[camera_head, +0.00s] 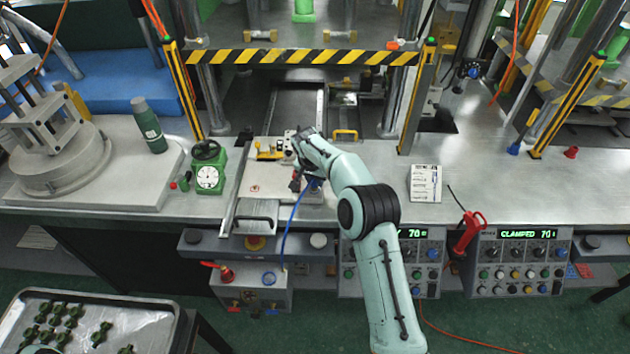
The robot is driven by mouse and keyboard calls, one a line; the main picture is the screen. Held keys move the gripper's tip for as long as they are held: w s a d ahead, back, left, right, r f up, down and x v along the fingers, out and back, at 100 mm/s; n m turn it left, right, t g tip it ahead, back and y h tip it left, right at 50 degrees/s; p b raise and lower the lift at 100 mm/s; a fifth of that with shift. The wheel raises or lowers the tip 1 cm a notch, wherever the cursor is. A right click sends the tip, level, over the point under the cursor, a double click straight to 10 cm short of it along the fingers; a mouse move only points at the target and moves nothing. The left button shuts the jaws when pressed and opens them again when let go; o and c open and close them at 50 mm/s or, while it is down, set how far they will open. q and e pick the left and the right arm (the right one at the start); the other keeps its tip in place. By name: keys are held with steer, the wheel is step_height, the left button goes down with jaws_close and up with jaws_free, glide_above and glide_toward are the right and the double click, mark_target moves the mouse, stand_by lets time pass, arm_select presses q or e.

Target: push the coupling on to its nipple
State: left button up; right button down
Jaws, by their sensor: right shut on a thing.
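My right arm reaches in from the bottom right over the silver plate (262,186) in the middle press. My right gripper (297,180) is at the plate's right side, small and partly hidden by my own wrist. It is shut on a small dark part at the end of a blue hose (289,228), which appears to be the coupling. The hose hangs over the table's front edge towards the box below. I cannot make out the nipple, nor whether the coupling touches it.
A green gauge (208,170) and a green bottle (149,126) stand left of the plate. A paper card (425,183) lies to the right, with bare table around it. Yellow-black posts flank the press. A tray (150,330) of green parts is at the bottom left.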

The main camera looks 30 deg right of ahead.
step_height(320, 180, up, 9)
steer(key=shift+w+r+p, duration=0.1)
steer(key=shift+r+p, duration=0.05)
steer(key=shift+p, duration=0.3)
steer(key=shift+r, duration=4.55)
step_height(320, 180, down, 10)
steer(key=n+y, duration=0.1)
steer(key=n, duration=0.3)
steer(key=n+t+y, duration=0.1)
steer(key=n, duration=0.3)
steer(key=shift+a+f+n, duration=0.15)
steer(key=shift+n, duration=0.15)
steer(key=shift+f, duration=0.25)
arm_select(q)
steer(key=shift+w+r, duration=0.45)
steer(key=shift+w, duration=0.1)
steer(key=shift+w+r, duration=0.1)
steer(key=shift+w, duration=0.05)
arm_select(e)
steer(key=shift+f+b, duration=0.55)
steer(key=shift+f, duration=1.85)
arm_select(q)
steer(key=shift+s+f, duration=0.7)
steer(key=shift+s, duration=0.15)
arm_select(e)
steer(key=shift+f, duration=0.5)
